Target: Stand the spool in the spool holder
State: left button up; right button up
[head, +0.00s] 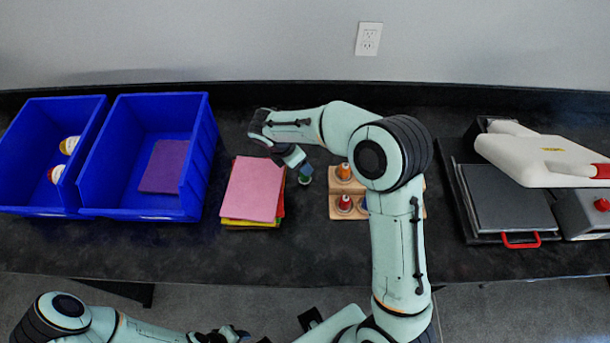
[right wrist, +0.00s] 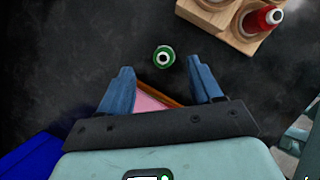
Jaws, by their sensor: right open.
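A green spool (head: 305,175) stands alone on the dark counter, right of the paper stack. It shows end-on in the right wrist view (right wrist: 165,58), just beyond and between the fingertips. My right gripper (right wrist: 163,80) is open and empty, its blue fingers either side of the line to the spool; in the head view the gripper (head: 298,163) is right by the spool. The wooden spool holder (head: 335,188) holds orange and red spools and is partly hidden by my right arm; its corner shows in the right wrist view (right wrist: 208,15). My left gripper (head: 228,335) is at the bottom edge, its fingers unclear.
Colored paper sheets (head: 253,190) lie left of the spool. Two blue bins (head: 200,165) stand farther left, one with a purple sheet, one with small jars. A black press with a white handle (head: 510,200) is at the right. A wall is behind.

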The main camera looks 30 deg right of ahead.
jog(key=x, duration=0.6)
jog(key=shift+s+a+f, duration=0.15)
jog(key=shift+a+f, duration=0.05)
jog(key=shift+f, duration=0.15)
grip_shut()
